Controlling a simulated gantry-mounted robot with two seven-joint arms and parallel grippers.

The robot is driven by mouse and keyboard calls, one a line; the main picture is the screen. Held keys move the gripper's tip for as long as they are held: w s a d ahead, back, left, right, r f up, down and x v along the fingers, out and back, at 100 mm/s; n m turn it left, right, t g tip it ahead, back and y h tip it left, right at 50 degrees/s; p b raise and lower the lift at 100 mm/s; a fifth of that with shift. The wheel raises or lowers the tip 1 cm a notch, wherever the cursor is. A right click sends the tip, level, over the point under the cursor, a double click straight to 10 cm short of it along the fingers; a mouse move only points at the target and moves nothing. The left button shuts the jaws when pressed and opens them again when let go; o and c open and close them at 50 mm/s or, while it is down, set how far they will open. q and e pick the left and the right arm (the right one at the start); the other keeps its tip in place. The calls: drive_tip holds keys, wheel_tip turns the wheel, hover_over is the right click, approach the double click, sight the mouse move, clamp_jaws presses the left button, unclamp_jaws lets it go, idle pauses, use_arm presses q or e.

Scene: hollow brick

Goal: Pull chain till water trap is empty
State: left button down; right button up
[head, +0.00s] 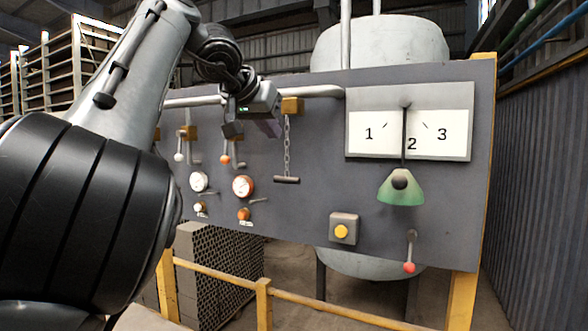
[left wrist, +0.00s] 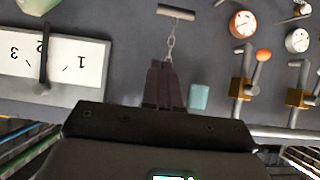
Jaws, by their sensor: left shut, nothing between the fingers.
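The pull chain (head: 287,150) hangs from a brown block (head: 292,106) on the grey panel and ends in a dark horizontal handle bar (head: 287,180). My left gripper (head: 271,129) is just left of the chain's upper part in the head view. In the left wrist view its dark fingers (left wrist: 162,66) are together and empty. There the chain (left wrist: 171,44) and its handle (left wrist: 176,12) show beyond the fingertips, and the fingers hide the chain's other end. I cannot tell whether they touch it. No water trap can be made out for sure. My right gripper is not in view.
A yellow rail (head: 310,305) runs in front, low down. A grey tank (head: 385,42) stands behind.

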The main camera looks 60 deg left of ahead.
sight(287, 151)
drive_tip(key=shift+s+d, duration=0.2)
use_arm(q)
drive_tip(key=shift+f, duration=0.1)
drive_tip(key=s+f+p+x, duration=0.1)
drive_tip(key=f+x, duration=0.1)
drive_tip(key=x, duration=1)
drive_tip(key=shift+d+f, duration=0.25)
drive_tip(key=shift+f, duration=0.05)
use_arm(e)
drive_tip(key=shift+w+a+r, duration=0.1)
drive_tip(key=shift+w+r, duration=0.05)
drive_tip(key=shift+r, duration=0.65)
use_arm(q)
drive_tip(key=shift+w, duration=0.15)
